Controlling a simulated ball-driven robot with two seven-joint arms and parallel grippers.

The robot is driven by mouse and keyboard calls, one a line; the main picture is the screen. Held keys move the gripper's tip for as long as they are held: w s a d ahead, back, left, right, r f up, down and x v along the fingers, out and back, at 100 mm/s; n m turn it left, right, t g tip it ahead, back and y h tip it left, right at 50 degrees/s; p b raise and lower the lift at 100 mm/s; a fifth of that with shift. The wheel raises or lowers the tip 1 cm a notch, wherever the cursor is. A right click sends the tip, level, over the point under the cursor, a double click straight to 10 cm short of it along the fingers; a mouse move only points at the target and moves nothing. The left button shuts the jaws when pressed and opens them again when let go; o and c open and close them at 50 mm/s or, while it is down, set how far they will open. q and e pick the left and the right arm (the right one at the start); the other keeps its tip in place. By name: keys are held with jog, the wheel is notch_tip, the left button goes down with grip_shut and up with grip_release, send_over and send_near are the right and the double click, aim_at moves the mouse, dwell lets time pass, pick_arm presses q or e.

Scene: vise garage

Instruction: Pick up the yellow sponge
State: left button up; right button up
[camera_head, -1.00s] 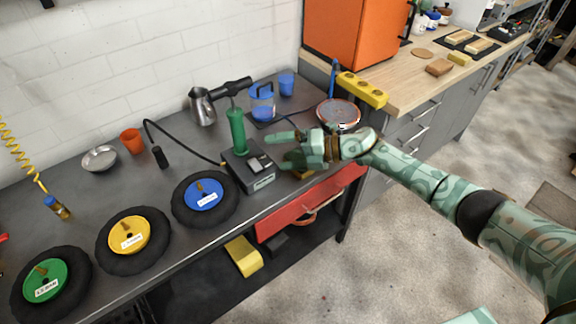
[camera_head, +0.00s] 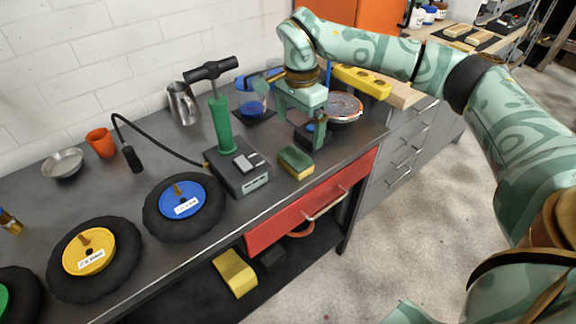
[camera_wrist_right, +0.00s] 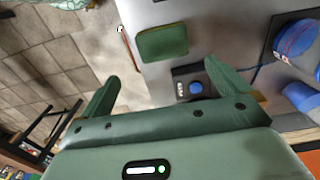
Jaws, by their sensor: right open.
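The yellow sponge (camera_head: 295,162) lies on the dark metal workbench, with a green scouring layer on top and yellow showing on its side. It is near the bench's front edge, right of the pump base. In the right wrist view its green top (camera_wrist_right: 163,41) lies beyond the fingertips, roughly between their lines. My right gripper (camera_head: 301,132) is open and empty, pointing down above the bench, just behind and right of the sponge, apart from it. Its two fingers (camera_wrist_right: 165,76) are spread wide in the wrist view. My left gripper is not in view.
A small dark box with a blue button (camera_wrist_right: 192,84) stands beside the sponge, close to my fingers. The green pump (camera_head: 240,172) stands left of the sponge. A round pan-like item (camera_head: 344,108) lies behind right. The red drawer (camera_head: 310,203) is below the bench edge.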

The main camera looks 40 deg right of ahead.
aim_at(295, 157)
notch_tip(295, 157, down, 6)
jog(key=shift+r+b, duration=0.15)
jog(key=shift+b, duration=0.65)
jog(key=f+b, duration=0.2)
jog(key=f, duration=0.1)
jog(key=f+b, duration=0.1)
jog(key=f, duration=0.1)
jog(key=shift+w+a+f, duration=0.2)
jog(key=shift+w+f, duration=0.05)
jog(key=shift+w, duration=0.05)
jog(key=shift+r, duration=0.2)
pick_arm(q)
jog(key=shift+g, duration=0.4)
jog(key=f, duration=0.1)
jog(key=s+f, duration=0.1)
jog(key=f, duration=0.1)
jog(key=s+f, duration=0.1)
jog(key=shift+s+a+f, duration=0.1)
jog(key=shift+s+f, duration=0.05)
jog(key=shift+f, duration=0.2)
pick_arm(e)
jog(key=c, duration=0.9)
